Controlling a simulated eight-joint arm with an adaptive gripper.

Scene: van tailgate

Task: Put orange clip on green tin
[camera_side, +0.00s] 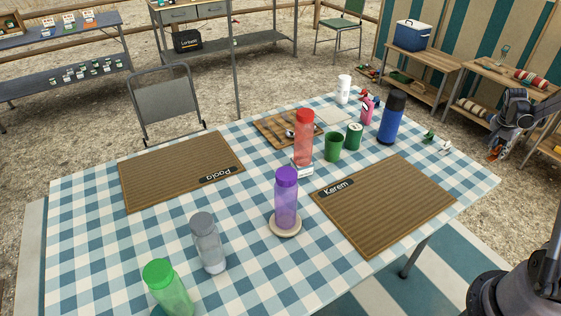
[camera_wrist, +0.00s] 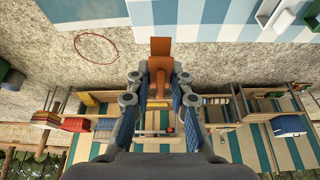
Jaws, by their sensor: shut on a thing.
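My gripper (camera_wrist: 159,78) is shut on the orange clip (camera_wrist: 161,48), which sticks out beyond the fingertips in the wrist view. In the side view my gripper (camera_side: 497,150) hangs in the air past the right end of the table, well apart from the tin. The green tin (camera_side: 354,137) stands upright on the checked cloth near the back right, between a green cup (camera_side: 333,147) and a dark blue bottle (camera_side: 391,118). I cannot make out the tin in the wrist view.
The checked table (camera_side: 110,245) also holds a red bottle (camera_side: 303,140), a purple bottle (camera_side: 286,200), a pink bottle (camera_side: 367,110) and a white cup (camera_side: 343,90). The Kerem placemat (camera_side: 390,210) lies clear at front right. Small items (camera_side: 445,146) lie near the right edge.

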